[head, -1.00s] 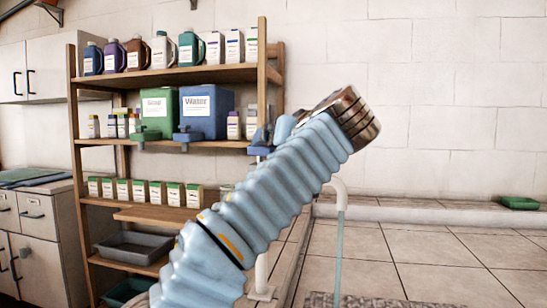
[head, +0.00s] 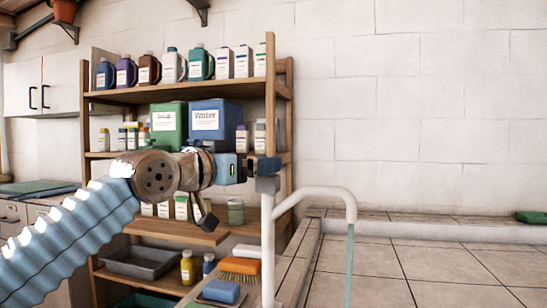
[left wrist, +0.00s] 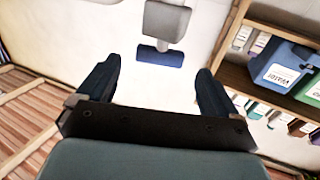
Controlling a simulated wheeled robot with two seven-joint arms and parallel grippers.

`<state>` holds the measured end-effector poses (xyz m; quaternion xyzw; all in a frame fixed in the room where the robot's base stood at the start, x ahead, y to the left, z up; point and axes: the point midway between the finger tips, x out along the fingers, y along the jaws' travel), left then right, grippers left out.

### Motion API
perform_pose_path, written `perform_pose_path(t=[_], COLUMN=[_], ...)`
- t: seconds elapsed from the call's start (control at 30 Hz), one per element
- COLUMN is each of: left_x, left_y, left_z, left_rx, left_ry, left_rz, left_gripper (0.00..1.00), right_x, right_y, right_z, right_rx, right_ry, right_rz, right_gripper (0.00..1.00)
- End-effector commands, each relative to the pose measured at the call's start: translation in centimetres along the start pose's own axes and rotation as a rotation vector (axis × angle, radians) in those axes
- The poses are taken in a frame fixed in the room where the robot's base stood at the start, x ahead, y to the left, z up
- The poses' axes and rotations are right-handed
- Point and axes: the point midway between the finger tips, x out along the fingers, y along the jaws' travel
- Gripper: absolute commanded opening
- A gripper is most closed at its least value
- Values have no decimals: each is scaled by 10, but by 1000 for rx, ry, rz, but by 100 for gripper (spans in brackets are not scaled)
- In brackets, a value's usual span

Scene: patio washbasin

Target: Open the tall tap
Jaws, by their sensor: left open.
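The tall tap (head: 268,235) is a white upright pipe with a bent spout, a grey head and a dark blue handle (head: 268,167) on top. A thin pale blue stream (head: 350,262) runs down from the spout. My left gripper (head: 250,168) is level with the handle, just to its left, partly overlapping it in the head view. In the left wrist view my left gripper (left wrist: 160,75) is open and empty. The blue handle (left wrist: 160,55) shows ahead, between the fingertips, with the grey tap parts (left wrist: 166,20) beyond. Contact cannot be told. My right gripper is not in view.
A wooden shelf (head: 180,97) with bottles, a green container and a blue water container (head: 212,120) stands behind my left arm. A brush (head: 240,267) and a blue sponge (head: 221,291) lie low, left of the tap.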

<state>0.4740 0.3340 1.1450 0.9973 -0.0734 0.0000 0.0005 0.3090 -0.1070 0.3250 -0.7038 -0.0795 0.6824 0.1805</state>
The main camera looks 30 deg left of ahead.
Motion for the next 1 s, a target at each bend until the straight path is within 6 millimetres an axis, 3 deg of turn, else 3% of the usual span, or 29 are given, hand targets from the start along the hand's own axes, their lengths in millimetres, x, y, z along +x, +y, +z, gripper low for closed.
perform_pose_path(t=[0.1, 0.3, 0.5, 0.77, 0.8, 1.0], left_x=[30, 64, 76, 77, 77, 77], left_y=[2, 1, 0, 0, 0, 0], left_z=[-5, -4, -2, 0, 0, 0], left_rx=[3, 1, 2, 1, 1, 1], left_ry=[-1, -2, 0, 0, 0, 0], left_rz=[3, 2, -1, -1, -1, -1], left_gripper=[94, 94, 94, 94, 92, 61], right_x=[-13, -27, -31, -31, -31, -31], right_y=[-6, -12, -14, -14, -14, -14], right_z=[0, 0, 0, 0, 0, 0], right_rx=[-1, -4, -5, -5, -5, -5], right_ry=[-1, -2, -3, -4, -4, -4], right_rz=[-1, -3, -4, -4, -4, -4], right_gripper=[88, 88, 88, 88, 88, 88])
